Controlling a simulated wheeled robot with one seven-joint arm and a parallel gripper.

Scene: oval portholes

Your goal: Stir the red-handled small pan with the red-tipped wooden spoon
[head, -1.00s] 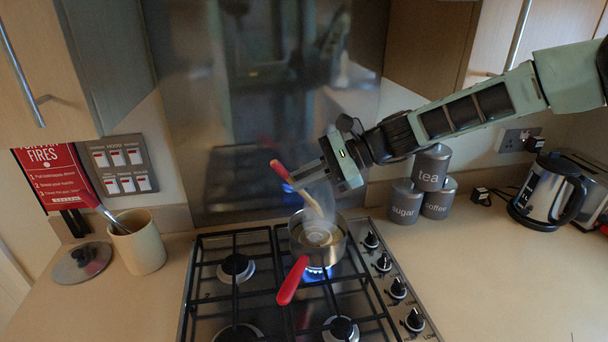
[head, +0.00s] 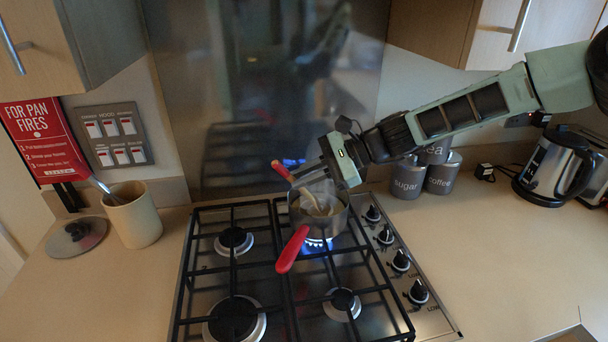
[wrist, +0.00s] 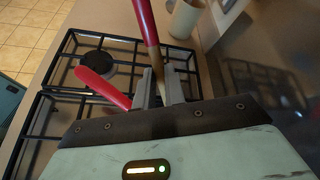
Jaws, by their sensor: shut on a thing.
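The small pan (head: 335,222) with a red handle (head: 291,249) sits on the back right burner, over a blue flame. Its handle points toward the front left; the handle also shows in the wrist view (wrist: 103,88). My gripper (head: 297,181) is shut on the wooden spoon (head: 306,194), which has a red tip (head: 282,170) at its upper end. The spoon is tilted, and its lower end reaches down inside the pan. In the wrist view the jaws (wrist: 161,88) close around the spoon's wooden shaft. The pan's bowl is hidden there.
Grey canisters (head: 407,177) and a kettle (head: 552,168) stand at the right. Black grates (head: 232,270) cover the hob. Counter at front right is clear.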

